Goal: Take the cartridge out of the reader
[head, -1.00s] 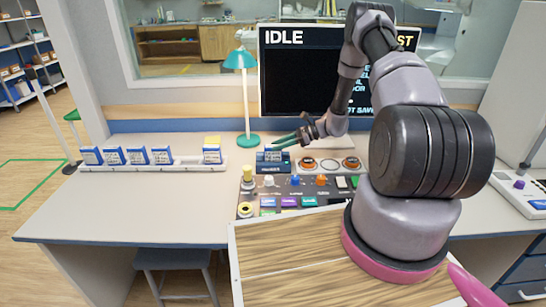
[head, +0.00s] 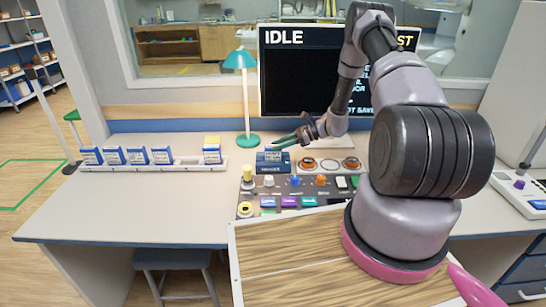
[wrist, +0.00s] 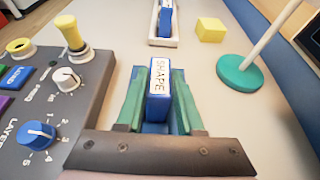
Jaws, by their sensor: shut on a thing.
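The cartridge (wrist: 158,90) is a blue block with a white label reading "SHAPE" in the wrist view. It stands between the two green fingers of my gripper (wrist: 160,100), which is shut on it. In the head view the cartridge (head: 273,155) stands at the blue reader (head: 271,167), at the back left of the control panel. My gripper (head: 285,143) reaches it from the right. The reader is mostly hidden under the gripper in the wrist view, so I cannot tell how deep the cartridge sits.
A white rack (head: 186,165) with several blue cartridges stands to the left, with a yellow block (head: 212,141) at its right end. A teal lamp (head: 247,139) stands behind the reader. The control panel (head: 300,190) has knobs and buttons. The table's left front is clear.

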